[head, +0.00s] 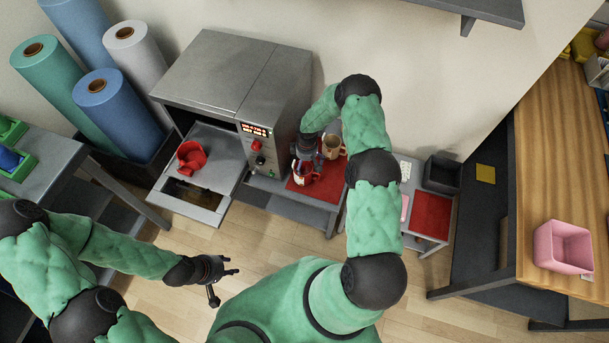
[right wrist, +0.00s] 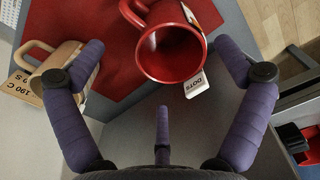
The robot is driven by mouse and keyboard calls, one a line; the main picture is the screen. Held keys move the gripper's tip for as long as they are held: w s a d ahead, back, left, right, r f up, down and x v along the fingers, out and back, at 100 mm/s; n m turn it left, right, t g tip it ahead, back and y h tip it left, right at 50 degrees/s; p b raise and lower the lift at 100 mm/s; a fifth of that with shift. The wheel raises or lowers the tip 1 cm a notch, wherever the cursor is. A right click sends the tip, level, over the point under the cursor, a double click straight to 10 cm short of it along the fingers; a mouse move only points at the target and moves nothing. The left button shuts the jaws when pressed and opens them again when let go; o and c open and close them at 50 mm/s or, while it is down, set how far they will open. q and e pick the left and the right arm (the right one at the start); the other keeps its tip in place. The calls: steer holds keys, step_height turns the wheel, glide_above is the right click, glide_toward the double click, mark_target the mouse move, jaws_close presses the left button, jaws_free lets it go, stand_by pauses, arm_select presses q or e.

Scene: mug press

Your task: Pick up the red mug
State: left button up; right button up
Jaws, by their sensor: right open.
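The red mug (head: 306,176) stands on a red mat beside the press. In the right wrist view the red mug (right wrist: 172,52) shows its open mouth, its handle at upper left and a white tag reading "DOTS". My right gripper (head: 305,152) is over the mug in the head view. In the right wrist view its purple fingers (right wrist: 162,75) are spread, with the mug between and ahead of the two side fingers; nothing is gripped. Whether a finger touches the mug I cannot tell. My left gripper (head: 222,275) is open and empty above the floor, away from the mug.
A tan mug (head: 332,147) stands close beside the red mug; in the right wrist view my left-side finger overlaps it (right wrist: 50,65). The grey press (head: 235,75) has its tray out with a red cup-like piece (head: 191,156) on it. A dark bin (head: 441,173) stands right.

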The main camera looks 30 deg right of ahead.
steer(key=b, duration=0.2)
glide_toward(304, 170)
steer(key=shift+s+a+f, duration=0.45)
steer(key=shift+s+f, duration=0.3)
steer(key=shift+s, duration=0.05)
steer(key=shift+s+a+f, duration=0.4)
steer(key=shift+s+f, duration=0.35)
steer(key=shift+s, duration=0.05)
steer(key=c, duration=1.5)
